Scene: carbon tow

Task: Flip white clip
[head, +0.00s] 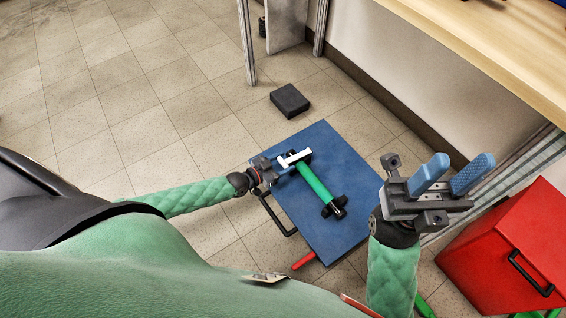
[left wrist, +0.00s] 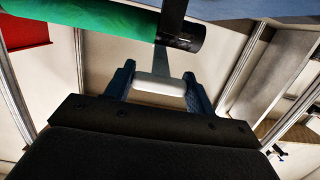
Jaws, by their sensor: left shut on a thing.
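The white clip (head: 295,158) is at the upper-left end of a green tube (head: 314,183) with black ends, over a blue tabletop. My left gripper (head: 280,165) is shut on the clip. In the left wrist view the white clip (left wrist: 160,85) lies between the two blue fingers, in front of the black end of the green tube (left wrist: 85,18). I cannot tell whether the clip touches the tube. My right gripper (head: 452,174) is raised at the right, its blue fingers apart and nothing between them.
The blue tabletop (head: 335,150) is mostly clear around the tube. A red box (head: 510,240) with a black handle stands at lower right. A black block (head: 289,100) is on the floor beyond the tabletop. A wooden bench (head: 500,45) runs along the upper right.

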